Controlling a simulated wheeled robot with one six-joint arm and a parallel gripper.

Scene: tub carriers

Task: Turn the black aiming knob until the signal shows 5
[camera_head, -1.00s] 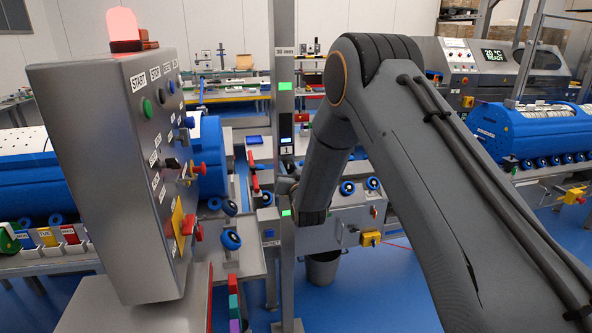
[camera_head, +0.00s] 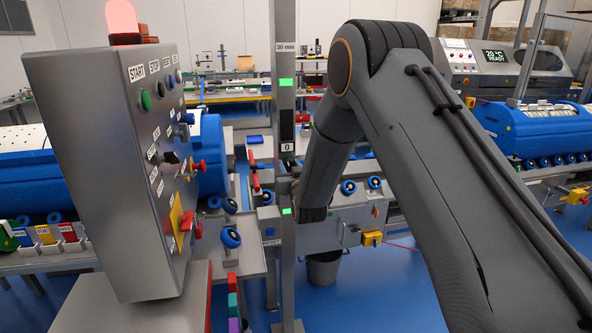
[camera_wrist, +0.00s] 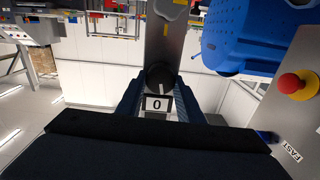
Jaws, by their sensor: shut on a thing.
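The black aiming knob (camera_wrist: 160,74), with a white line on its face, sits on a grey metal post in the wrist view. My gripper (camera_wrist: 160,82) has one blue finger on each side of the knob and is shut on it. A white number plate beside the knob reads 0 (camera_wrist: 157,104). In the head view the signal on the post (camera_head: 287,147) also reads 0, under a dark bar window. My gripper and the knob are hidden in the head view.
A grey control box (camera_head: 110,180) with buttons, a red-yellow switch and a lit red lamp (camera_head: 122,18) stands at left. The post (camera_head: 286,240) carries green lights. A red stop button (camera_wrist: 291,83) and a blue machine (camera_wrist: 240,40) are at right in the wrist view.

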